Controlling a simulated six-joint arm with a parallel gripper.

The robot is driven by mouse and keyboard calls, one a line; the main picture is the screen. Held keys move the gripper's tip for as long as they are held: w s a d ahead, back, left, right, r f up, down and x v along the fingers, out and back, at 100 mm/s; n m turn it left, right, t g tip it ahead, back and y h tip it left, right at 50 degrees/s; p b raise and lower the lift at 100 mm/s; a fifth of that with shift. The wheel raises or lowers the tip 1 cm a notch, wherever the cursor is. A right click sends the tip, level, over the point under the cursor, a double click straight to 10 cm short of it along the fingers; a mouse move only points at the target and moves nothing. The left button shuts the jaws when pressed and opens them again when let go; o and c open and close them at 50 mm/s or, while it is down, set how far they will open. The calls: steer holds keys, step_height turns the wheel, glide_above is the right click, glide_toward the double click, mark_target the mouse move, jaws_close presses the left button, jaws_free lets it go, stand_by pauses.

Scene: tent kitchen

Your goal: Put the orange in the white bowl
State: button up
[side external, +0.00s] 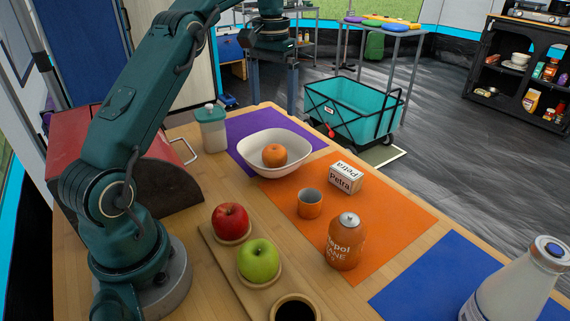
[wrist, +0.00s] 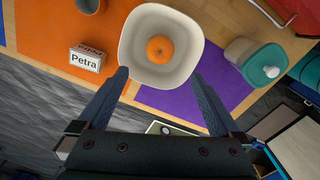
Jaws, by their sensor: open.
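The orange (side external: 274,154) rests inside the white bowl (side external: 299,164), which stands where the purple and orange mats meet. In the wrist view the orange (wrist: 160,49) also lies inside the white bowl (wrist: 132,50), with clear space around it. My gripper (wrist: 160,78) shows in the wrist view with its two fingers spread wide, open and empty. The fingertips appear near the bowl's rim, and I cannot tell how high above it they are.
A Petra box (side external: 345,177), a small cup (side external: 310,204) and an orange bottle (side external: 345,241) stand on the orange mat. A lidded jar (side external: 213,128) stands left of the bowl. Red (side external: 231,222) and green (side external: 259,260) apples sit on a wooden board. A white bottle (side external: 515,284) stands at right.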

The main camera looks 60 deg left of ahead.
steer(key=s+d+r+m+t, duration=0.25)
steer(key=s+d+r, duration=0.35)
steer(key=d, duration=0.5)
steer(key=s+d+f+m+t, duration=0.1)
steer(key=s+d+f, duration=0.2)
steer(key=s, duration=0.3)
steer(key=s+d+f+m+t, duration=0.1)
steer(key=s+d+f+t, duration=0.1)
steer(key=s, duration=0.4)
steer(key=shift+d+f, duration=0.65)
steer(key=shift+d, duration=0.35)
